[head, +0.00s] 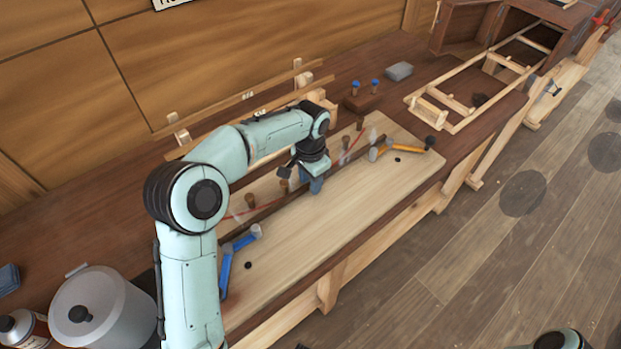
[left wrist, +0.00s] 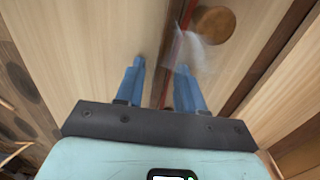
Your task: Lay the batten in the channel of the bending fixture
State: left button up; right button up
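The bending fixture (head: 345,225) is a pale board on the bench, with brown pegs (head: 284,187) and a thin red line along it. A long thin dark strip, seemingly the batten (head: 262,212), runs lengthwise over the board beside the pegs. Whether it is seated in the channel I cannot tell. My left gripper (head: 314,185) points down at the middle of the strip. In the left wrist view, the blue fingers (left wrist: 160,66) stand apart with the dark strip (left wrist: 168,50) between them and gaps visible. The wrist hides part of the strip. My right gripper is out of view.
A blue-handled clamp (head: 240,245) and an orange-handled clamp (head: 405,150) lie at the board's ends. Pale strips on a rack (head: 240,107) stand behind. A grey pot (head: 97,312) is at front left, a wooden frame (head: 465,112) at back right. The board's front half is mostly clear.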

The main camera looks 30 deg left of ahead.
pick_arm(q)
jog(key=shift+r, duration=0.1)
notch_tip(320, 180, up, 12)
jog(key=p, duration=0.2)
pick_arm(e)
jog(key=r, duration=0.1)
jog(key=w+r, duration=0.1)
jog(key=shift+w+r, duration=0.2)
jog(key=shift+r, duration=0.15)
